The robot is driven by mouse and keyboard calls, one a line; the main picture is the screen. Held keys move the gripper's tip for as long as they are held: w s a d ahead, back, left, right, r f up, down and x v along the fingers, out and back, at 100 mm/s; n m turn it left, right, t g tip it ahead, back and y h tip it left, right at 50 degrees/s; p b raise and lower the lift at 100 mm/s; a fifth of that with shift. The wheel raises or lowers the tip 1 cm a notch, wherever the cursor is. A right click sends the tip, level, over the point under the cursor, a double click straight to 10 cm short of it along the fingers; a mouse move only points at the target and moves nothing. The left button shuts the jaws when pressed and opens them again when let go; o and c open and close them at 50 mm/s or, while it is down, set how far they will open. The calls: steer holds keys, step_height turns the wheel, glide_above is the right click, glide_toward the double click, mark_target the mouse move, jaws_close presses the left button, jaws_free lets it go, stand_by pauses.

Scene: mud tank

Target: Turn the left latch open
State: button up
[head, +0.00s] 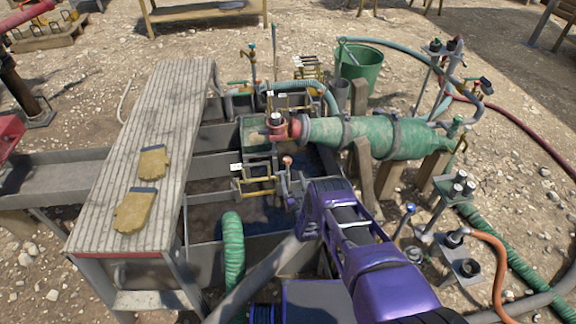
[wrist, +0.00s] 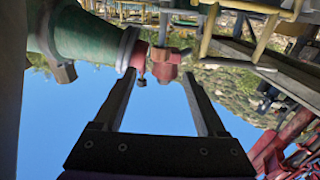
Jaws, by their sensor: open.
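My gripper (wrist: 158,78) is open, with two dark, parallel fingers and nothing between them. In the head view my gripper (head: 292,197) is partly hidden by my purple wrist, over the tank's middle. No part can be clearly told as the left latch. A yellow bar fitting (head: 256,185) with a white tag is just left of my gripper, apart from it. A lever with a reddish knob (head: 287,160) stands just beyond. In the wrist view, which looks upside down, a red fitting (wrist: 166,64) lies beyond the fingertips, and yellow bars (wrist: 262,35) show at upper right.
A large green cylinder (head: 365,137) lies across the tank's right side on wooden posts. A slatted bench (head: 170,110) with two tan gloves (head: 134,212) stands at left. A green hose (head: 232,250) rises in front. A green bucket (head: 360,66) stands behind.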

mark_target(288, 163)
steer(key=w+b, duration=0.1)
steer(key=w, duration=0.1)
steer(key=w+a+b, duration=0.1)
steer(key=w, duration=0.2)
steer(key=w+b, duration=0.1)
steer(key=w, duration=0.1)
steer(key=shift+w+a+f, duration=0.15)
steer(key=shift+a+f, duration=0.05)
steer(key=shift+a, duration=0.05)
steer(key=shift+w+a+r, duration=0.15)
steer(key=shift+w+r, duration=0.05)
steer(key=shift+w, duration=0.5)
jaws_close()
